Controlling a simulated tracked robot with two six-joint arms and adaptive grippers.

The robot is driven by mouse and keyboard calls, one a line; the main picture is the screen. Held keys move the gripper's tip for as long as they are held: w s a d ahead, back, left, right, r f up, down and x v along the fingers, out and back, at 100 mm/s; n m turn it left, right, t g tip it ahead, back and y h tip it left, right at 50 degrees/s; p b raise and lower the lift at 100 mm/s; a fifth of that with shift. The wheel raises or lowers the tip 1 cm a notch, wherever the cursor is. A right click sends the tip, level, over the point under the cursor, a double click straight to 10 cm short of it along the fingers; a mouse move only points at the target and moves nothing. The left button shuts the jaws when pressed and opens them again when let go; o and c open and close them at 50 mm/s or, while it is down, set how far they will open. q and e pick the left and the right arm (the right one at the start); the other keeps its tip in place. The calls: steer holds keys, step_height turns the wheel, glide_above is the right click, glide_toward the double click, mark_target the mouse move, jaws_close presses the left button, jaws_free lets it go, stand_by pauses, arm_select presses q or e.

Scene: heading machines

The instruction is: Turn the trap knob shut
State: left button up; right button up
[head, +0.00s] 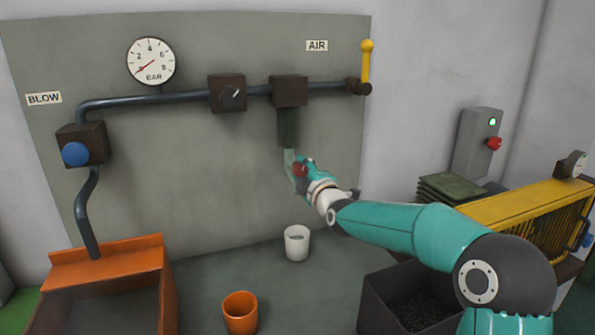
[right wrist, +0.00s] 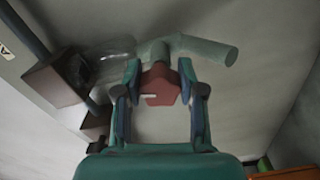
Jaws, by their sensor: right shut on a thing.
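The red trap knob (head: 299,170) sits on the pale green drain fitting (head: 289,157) below the trap's dark bowl (head: 288,128), which hangs from a brown block (head: 289,91). My right gripper (head: 303,171) is shut on the knob, coming from the lower right. In the right wrist view the red knob (right wrist: 160,86) sits between the two fingers (right wrist: 160,80), with a white mark on its face. The green spout (right wrist: 205,50) extends to the right behind it. Part of the knob is hidden by the fingers in the head view. My left gripper is not in view.
A white cup (head: 297,243) stands below the trap. An orange cup (head: 240,312), an orange bin (head: 108,262) and a dark box of granules (head: 418,310) are nearby. The panel holds a gauge (head: 151,61), a blue button (head: 75,154) and a yellow lever (head: 366,62).

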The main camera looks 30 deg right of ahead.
steer(key=shift+a+r+n, duration=0.1)
steer(key=shift+a+n, duration=0.05)
steer(key=shift+n, duration=1.45)
steer(key=shift+w, duration=0.1)
steer(key=o, duration=1.2)
steer(key=shift+w, duration=0.1)
steer(key=shift+c, duration=0.2)
steer(key=v, duration=1.2)
